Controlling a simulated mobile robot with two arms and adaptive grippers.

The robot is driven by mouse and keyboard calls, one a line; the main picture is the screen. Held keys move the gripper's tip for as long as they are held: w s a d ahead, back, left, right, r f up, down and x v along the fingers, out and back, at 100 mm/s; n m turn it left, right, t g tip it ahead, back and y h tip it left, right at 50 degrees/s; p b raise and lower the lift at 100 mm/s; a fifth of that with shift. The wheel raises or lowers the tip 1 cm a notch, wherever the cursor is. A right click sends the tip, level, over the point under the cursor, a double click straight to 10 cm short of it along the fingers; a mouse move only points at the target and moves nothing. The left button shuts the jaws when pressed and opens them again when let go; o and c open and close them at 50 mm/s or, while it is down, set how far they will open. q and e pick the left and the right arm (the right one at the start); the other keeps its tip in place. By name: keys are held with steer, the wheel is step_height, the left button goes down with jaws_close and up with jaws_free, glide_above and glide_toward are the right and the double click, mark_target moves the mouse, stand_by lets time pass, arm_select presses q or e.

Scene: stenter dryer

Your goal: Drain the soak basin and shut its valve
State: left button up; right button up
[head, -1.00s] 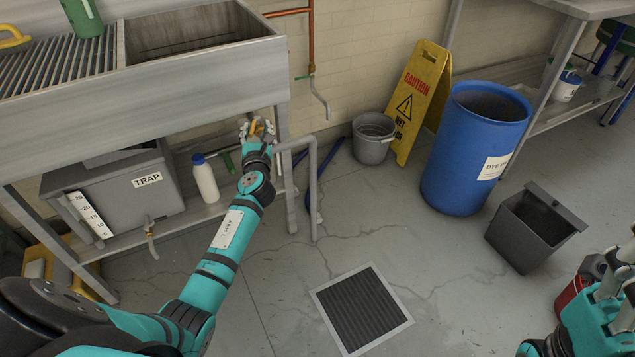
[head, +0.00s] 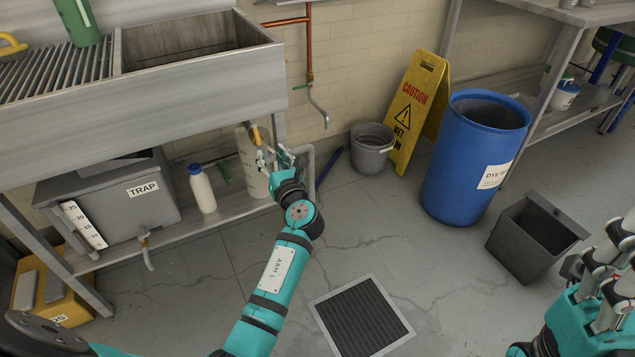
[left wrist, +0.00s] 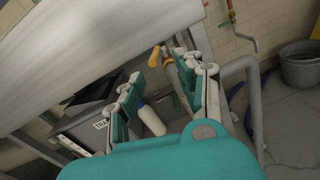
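The soak basin (head: 190,45) is the deep grey sink set in the metal bench at upper left; its inside looks dark brown, and I cannot tell its liquid level. Under its right front edge is a yellow valve handle (head: 255,134), hanging roughly downward; it also shows in the left wrist view (left wrist: 154,57). My left gripper (head: 272,154) is open and empty, just below and right of the handle, apart from it. In the left wrist view its fingers (left wrist: 160,90) are spread, with the handle beyond them. My right gripper (head: 612,262) is at the right edge, seemingly open and empty.
A pale cylinder (head: 247,165) stands behind my left gripper, beside a white bottle (head: 202,188) and the grey TRAP box (head: 110,205). A bent grey pipe (head: 309,165) is close right. Bucket (head: 372,150), caution sign (head: 415,105) and blue drum (head: 470,160) stand farther right.

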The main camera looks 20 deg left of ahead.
arm_select(q)
steer(key=p+v, duration=0.3)
steer(key=v, duration=0.6)
steer(key=w+d+f+n+t+h+b, duration=0.2)
steer(key=d+t+h+b, duration=0.2)
steer(key=d+h, duration=0.3)
steer(key=shift+n+t+b, duration=0.3)
steer(key=shift+n+b, duration=0.05)
steer(key=shift+n, duration=0.05)
steer(key=shift+c, duration=0.4)
